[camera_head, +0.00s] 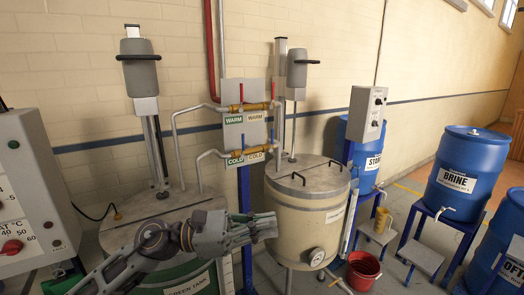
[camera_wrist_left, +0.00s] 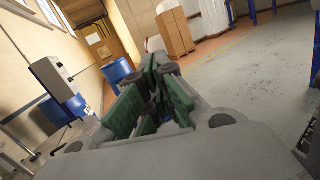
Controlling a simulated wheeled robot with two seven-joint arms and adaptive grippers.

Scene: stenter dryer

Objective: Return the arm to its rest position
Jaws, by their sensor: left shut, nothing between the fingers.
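My left gripper (camera_head: 262,226) reaches in from the lower left in the head view. It is in front of the cream tank (camera_head: 300,226) and covers part of its left side. Its fingers are shut with nothing between them. In the left wrist view the green-padded fingers (camera_wrist_left: 152,100) lie close together over open floor. My right gripper is in neither view.
A green-banded tank (camera_head: 150,235) stands behind my left arm. Warm and cold valves (camera_head: 250,107) are on a panel above. A red bucket (camera_head: 363,268), blue barrels (camera_head: 465,165) and a grey control cabinet (camera_head: 30,190) stand around. The floor beyond is partly clear.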

